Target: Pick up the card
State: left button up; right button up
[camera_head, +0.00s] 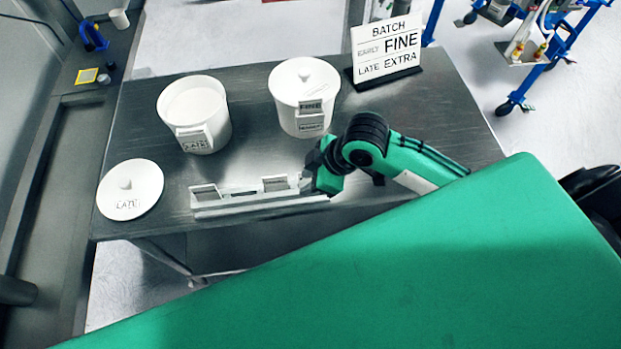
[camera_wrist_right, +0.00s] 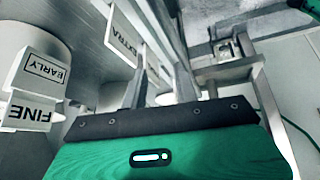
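A low white rack (camera_head: 259,204) lies along the table's front edge in the head view. It bears a small card (camera_head: 206,195) at its left and another card (camera_head: 275,184) further right; their print is too small to read. A white card marked EXTRA (camera_wrist_right: 124,38) stands upright in the right wrist view, just beyond my fingers. My right gripper (camera_head: 314,174) is at the rack's right end. In the wrist view its two fingers (camera_wrist_right: 160,78) are apart; I cannot tell whether they straddle a card. My left gripper is not in view.
A lidded white pot (camera_head: 304,90) with a FINE label stands behind my right gripper. An open pot (camera_head: 193,110) labelled LATE stands left, with its lid (camera_head: 130,189) on the table. A sign (camera_head: 387,47) reading BATCH, EARLY FINE, LATE EXTRA stands behind.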

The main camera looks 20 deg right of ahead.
jog(key=w+d+r+n+g, duration=0.2)
jog(key=w+d+r+n, duration=0.1)
jog(key=d+r, duration=0.3)
jog(key=shift+h, duration=0.4)
jog(key=x, duration=0.3)
jog(key=p+x, duration=0.1)
jog(key=x, duration=0.1)
jog(key=p+x, duration=0.1)
jog(key=x, duration=0.2)
jog(key=shift+d+f, duration=0.3)
jog(key=shift+f, duration=0.15)
jog(key=shift+a+f+p, duration=0.25)
jog(key=shift+f+p, duration=0.2)
jog(key=shift+p, duration=0.05)
jog(key=p+x, duration=0.1)
jog(key=x, duration=0.2)
jog(key=shift+a+f+p, duration=0.15)
jog(key=shift+a+p, duration=0.1)
jog(key=shift+p, duration=0.1)
jog(key=shift+a+f, duration=0.15)
jog(key=shift+f, duration=0.35)
grip_shut()
